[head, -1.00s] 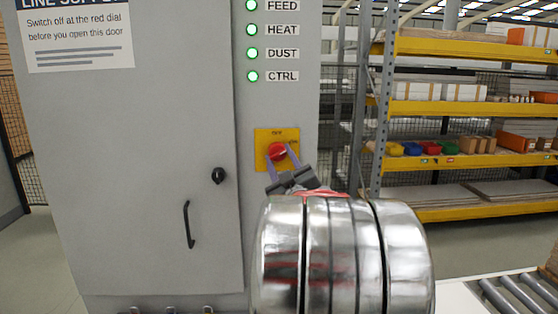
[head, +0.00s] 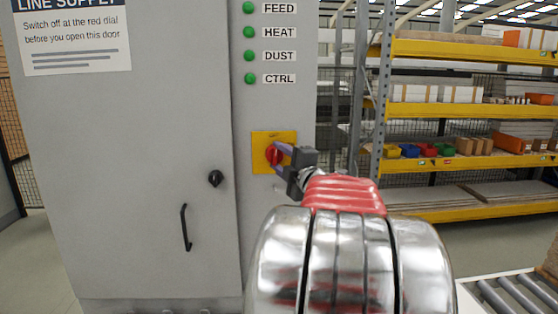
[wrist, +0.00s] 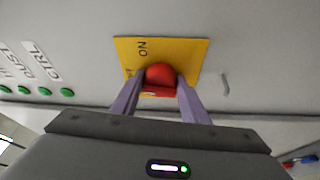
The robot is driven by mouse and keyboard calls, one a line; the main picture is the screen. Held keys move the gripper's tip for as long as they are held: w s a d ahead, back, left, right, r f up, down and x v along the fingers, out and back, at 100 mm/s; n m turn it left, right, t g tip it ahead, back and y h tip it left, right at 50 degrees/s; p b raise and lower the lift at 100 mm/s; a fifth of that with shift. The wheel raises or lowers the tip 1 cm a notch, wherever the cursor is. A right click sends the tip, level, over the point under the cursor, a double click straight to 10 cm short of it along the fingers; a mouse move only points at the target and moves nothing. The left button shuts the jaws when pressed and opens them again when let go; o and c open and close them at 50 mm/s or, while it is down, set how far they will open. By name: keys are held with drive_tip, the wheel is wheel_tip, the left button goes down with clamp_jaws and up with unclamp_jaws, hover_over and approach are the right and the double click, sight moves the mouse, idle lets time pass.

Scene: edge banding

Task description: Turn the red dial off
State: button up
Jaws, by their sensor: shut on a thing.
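The red dial (head: 273,155) sits on a yellow plate (head: 288,138) on the front of the grey cabinet, below a column of indicator lamps. In the wrist view the red dial (wrist: 160,76) is between the two purple-grey fingers of my gripper (wrist: 159,90), which are shut on it. In the head view my gripper (head: 281,157) reaches the dial from the right. The FEED, HEAT, DUST and CTRL lamps (head: 249,55) are dull green, not glowing.
The cabinet door (head: 130,180) is shut, with a black handle (head: 185,228) and a black knob (head: 216,178). A notice (head: 75,40) says to switch off at the red dial before opening. Shelving (head: 460,105) stands at the right, with a roller conveyor (head: 515,295) below.

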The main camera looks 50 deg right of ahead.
drive_tip(key=shift+w+r+n+g, duration=0.15)
drive_tip(key=shift+n+g, duration=0.15)
drive_tip(key=shift+n, duration=0.5)
drive_tip(key=o, duration=1.1)
drive_tip(key=shift+c, duration=0.2)
drive_tip(key=v, duration=1.4)
drive_tip(key=shift+w, duration=0.1)
